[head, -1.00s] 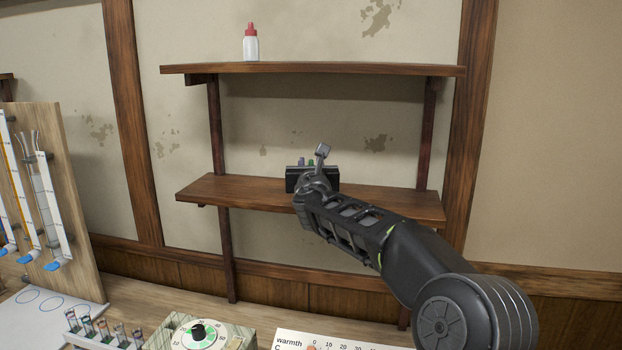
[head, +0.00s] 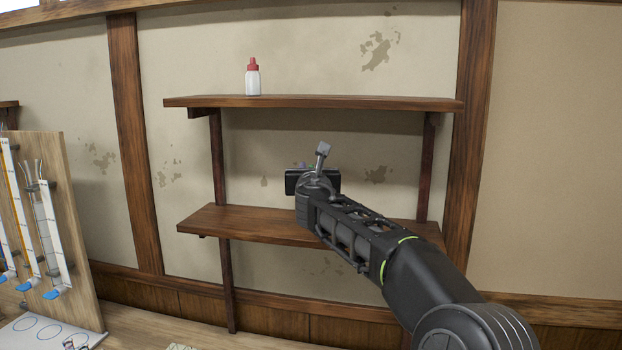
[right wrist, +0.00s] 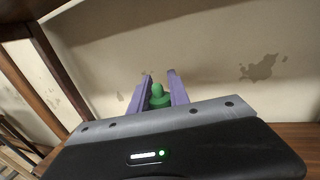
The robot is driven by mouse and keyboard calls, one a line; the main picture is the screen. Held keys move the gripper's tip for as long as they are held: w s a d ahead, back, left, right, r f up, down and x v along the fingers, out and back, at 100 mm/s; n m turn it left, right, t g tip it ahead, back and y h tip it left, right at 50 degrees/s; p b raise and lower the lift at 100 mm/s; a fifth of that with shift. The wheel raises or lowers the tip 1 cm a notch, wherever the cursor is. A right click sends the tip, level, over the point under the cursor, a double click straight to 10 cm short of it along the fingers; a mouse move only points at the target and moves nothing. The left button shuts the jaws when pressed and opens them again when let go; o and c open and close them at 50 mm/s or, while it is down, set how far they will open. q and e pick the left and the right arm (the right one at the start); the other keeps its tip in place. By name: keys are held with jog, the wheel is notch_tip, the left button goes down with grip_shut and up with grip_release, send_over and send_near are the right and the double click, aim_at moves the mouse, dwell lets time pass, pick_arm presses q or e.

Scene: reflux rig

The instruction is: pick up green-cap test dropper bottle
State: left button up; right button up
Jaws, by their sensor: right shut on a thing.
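The green-cap dropper bottle (right wrist: 157,97) shows in the right wrist view as a green cap between two purple fingers. The rest of the bottle is hidden behind the gripper body. My right gripper (right wrist: 160,92) is shut on it. In the head view my right gripper (head: 312,180) is above the lower shelf and hides the bottle almost wholly. My left gripper is in neither current view.
The lower shelf (head: 215,220) is under my right gripper, and the upper shelf (head: 350,103) is above it. A red-cap bottle (head: 252,80) stands on the upper shelf. A wooden rack board (head: 75,190) with tubes stands at the left.

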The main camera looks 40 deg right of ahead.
jog(key=s+a+b, duration=0.6)
jog(key=s+a, duration=0.6)
jog(key=a, duration=0.3)
jog(key=shift+s+a, duration=0.15)
jog(key=shift+a, duration=0.05)
dwell(1.0)
